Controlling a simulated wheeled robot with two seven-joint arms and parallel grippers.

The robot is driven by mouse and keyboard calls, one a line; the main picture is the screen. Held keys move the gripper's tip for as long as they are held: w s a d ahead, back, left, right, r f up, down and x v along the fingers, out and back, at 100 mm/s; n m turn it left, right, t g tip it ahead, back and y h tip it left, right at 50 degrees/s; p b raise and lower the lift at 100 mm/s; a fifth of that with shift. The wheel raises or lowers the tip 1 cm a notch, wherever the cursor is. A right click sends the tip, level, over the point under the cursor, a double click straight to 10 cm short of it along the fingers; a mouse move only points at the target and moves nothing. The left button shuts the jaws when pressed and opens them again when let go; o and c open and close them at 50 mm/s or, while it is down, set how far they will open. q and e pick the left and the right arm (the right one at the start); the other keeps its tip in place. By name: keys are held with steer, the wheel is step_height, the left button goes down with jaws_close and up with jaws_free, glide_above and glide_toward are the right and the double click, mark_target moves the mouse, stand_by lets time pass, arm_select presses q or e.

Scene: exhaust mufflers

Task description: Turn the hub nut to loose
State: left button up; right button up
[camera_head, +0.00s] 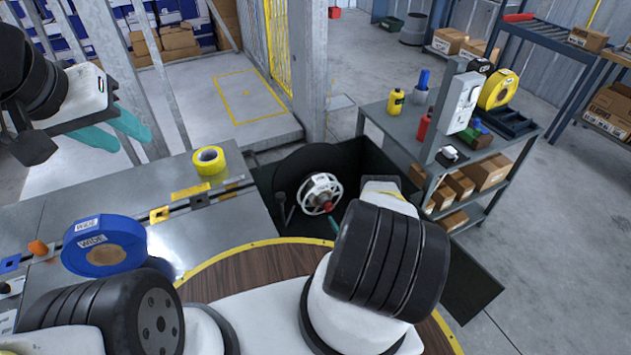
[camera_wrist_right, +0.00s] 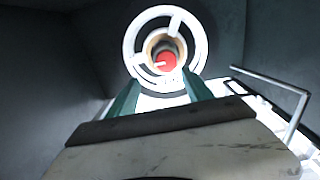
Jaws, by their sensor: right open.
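The hub nut is the red piece (camera_wrist_right: 167,60) at the centre of a white spoked wheel (camera_wrist_right: 133,42) in the right wrist view. In the head view the red nut (camera_head: 328,207) sits on the white wheel (camera_head: 308,190) inside a dark recess. My right gripper (camera_wrist_right: 160,88) is open, with its two green fingers apart below and either side of the nut; I see no contact. In the head view my right arm hides most of that gripper. My left gripper (camera_head: 131,141) is at the upper left, empty, its green fingers apart, far from the wheel.
A thin metal bar (camera_wrist_right: 275,82) stands right of the fingers in the wrist view, and dark walls surround the wheel. Blue tape (camera_head: 103,246) and yellow tape (camera_head: 209,161) lie on the metal bench at left. A grey shelf cart (camera_head: 385,122) with bottles stands at right.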

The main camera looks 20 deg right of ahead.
mark_target(330, 208)
steer(key=w, duration=0.2)
steer(key=w+a, duration=0.1)
steer(key=w, duration=0.1)
steer(key=w+a, duration=0.1)
steer(key=w, duration=0.1)
steer(key=shift+w+a+f, duration=0.1)
steer(key=shift+w+f, duration=0.05)
steer(key=shift+f, duration=0.25)
jaws_close()
